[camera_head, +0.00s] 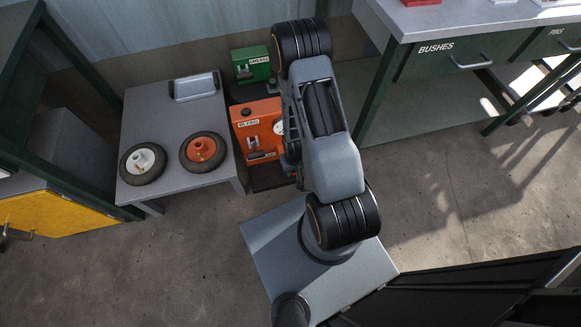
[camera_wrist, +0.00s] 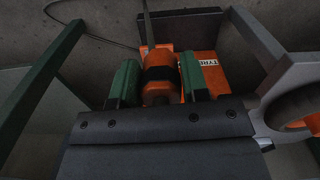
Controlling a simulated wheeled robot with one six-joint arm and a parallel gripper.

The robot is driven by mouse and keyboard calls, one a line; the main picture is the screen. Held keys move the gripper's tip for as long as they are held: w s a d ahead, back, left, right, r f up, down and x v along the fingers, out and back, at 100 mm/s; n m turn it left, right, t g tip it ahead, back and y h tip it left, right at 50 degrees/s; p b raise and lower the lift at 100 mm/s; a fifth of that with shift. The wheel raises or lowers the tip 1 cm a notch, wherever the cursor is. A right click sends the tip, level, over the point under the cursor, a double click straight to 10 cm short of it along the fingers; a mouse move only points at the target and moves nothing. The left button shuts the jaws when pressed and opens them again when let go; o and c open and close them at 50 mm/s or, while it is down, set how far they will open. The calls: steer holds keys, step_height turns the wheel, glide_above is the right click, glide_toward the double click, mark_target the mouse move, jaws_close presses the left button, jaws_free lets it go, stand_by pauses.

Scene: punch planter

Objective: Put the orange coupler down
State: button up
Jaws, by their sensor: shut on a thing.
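The orange coupler (camera_wrist: 157,93), with a dark band around it, sits between the two green fingers of my gripper (camera_wrist: 157,80) in the wrist view. My gripper is shut on it. An orange box with a label reading TYRE is just behind and right of the coupler (camera_wrist: 208,73). I cannot tell whether the coupler touches anything else. In the head view, my arm hides the gripper and the coupler.
The table carries a white-hubbed wheel (camera_head: 142,163), an orange-hubbed wheel (camera_head: 203,151) and a tray (camera_head: 195,87). A BUSHES bench (camera_head: 455,20) is at right. Its front floor is clear.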

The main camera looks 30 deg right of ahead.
steer(key=shift+s+f+b, duration=0.3)
steer(key=shift+f, duration=0.65)
steer(key=shift+d+f, duration=0.15)
steer(key=shift+f, duration=0.2)
steer(key=w+d+f+b, duration=0.1)
steer(key=w+f+b, duration=0.1)
steer(key=w+f, duration=0.1)
steer(key=w+d+f+b, duration=0.1)
steer(key=w+f+b, duration=0.1)
steer(key=w, duration=0.3)
steer(key=w+d+f+b, duration=0.2)
steer(key=w+f, duration=0.2)
steer(key=shift+w+f, duration=0.25)
steer(key=shift+w, duration=0.05)
step_height(320, 180, down, 3)
steer(key=shift+w+f+b, duration=0.15)
steer(key=shift+f+b, duration=0.05)
steer(key=shift+b, duration=0.8)
steer(key=o, duration=1.1)
steer(key=shift+o, duration=0.5)
steer(key=shift+d, duration=0.1)
steer(key=shift+f, duration=0.1)
